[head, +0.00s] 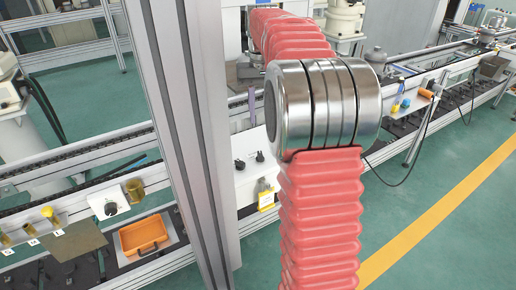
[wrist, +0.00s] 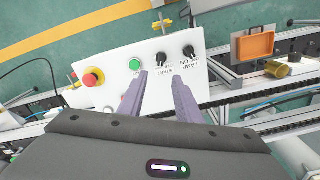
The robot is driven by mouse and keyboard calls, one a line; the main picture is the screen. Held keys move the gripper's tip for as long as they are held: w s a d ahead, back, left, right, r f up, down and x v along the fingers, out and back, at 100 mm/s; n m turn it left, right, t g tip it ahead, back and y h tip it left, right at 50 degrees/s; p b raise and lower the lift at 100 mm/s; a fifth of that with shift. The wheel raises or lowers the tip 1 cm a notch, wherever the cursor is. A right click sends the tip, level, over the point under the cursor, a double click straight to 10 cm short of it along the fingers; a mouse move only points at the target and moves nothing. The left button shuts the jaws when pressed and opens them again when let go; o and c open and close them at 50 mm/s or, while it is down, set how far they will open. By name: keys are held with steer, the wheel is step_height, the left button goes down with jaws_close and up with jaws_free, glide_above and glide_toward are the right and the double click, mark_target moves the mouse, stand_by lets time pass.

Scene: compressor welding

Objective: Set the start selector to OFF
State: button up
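The start selector (wrist: 161,60) is a black knob on a white panel (wrist: 115,66), with an upside-down START label beside it in the wrist view. Its pointer setting is too small to read surely. My gripper (wrist: 159,79) is open, with its two grey-purple fingers apart on either side of the line to this knob. The fingers look empty, and contact with the panel cannot be told. In the head view the panel (head: 246,184) shows small dark knobs left of my red-sleeved arm. One finger (head: 252,106) shows above it; the rest of the gripper is hidden.
The panel also bears the lamp knob (wrist: 189,51), a green button (wrist: 134,65) and a red emergency button (wrist: 93,77) on yellow. An orange tray (head: 143,236) lies on the bench at left. A tall metal post (head: 190,130) stands left of my arm.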

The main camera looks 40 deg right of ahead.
steer(key=shift+a, duration=0.15)
glide_toward(260, 154)
step_height(260, 154, down, 8)
steer(key=shift+f, duration=0.1)
stand_by(0.5)
jaws_close()
stand_by(0.4)
